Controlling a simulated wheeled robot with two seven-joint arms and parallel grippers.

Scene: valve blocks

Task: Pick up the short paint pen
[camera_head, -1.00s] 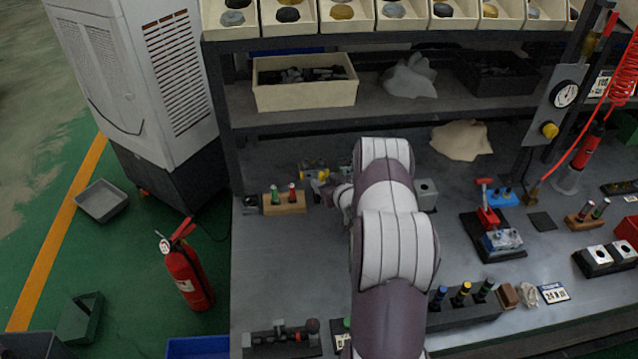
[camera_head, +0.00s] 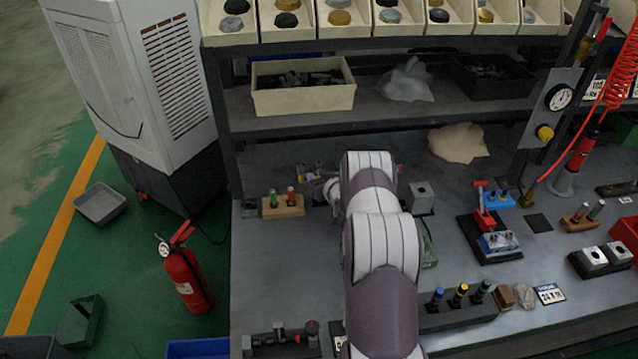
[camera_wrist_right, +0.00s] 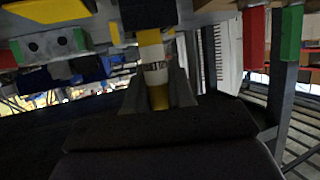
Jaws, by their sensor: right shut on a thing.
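My right gripper (camera_wrist_right: 158,92) is shut on a paint pen (camera_wrist_right: 155,62) in the right wrist view. The pen is white and yellow with a dark band of print, and its upper end meets a dark part. In the head view my right arm reaches over the bench and its gripper end (camera_head: 326,188) is small and partly hidden. I cannot make out the held pen there. A wooden block (camera_head: 284,207) left of it holds a green-topped pen (camera_head: 273,198) and a red-topped pen (camera_head: 291,196). My left gripper is not in view.
A valve part with yellow (camera_head: 308,171) lies behind the gripper. A shelf (camera_head: 400,118) with a cream bin (camera_head: 304,90) spans the back. A grey block (camera_head: 421,197) stands right of my arm.

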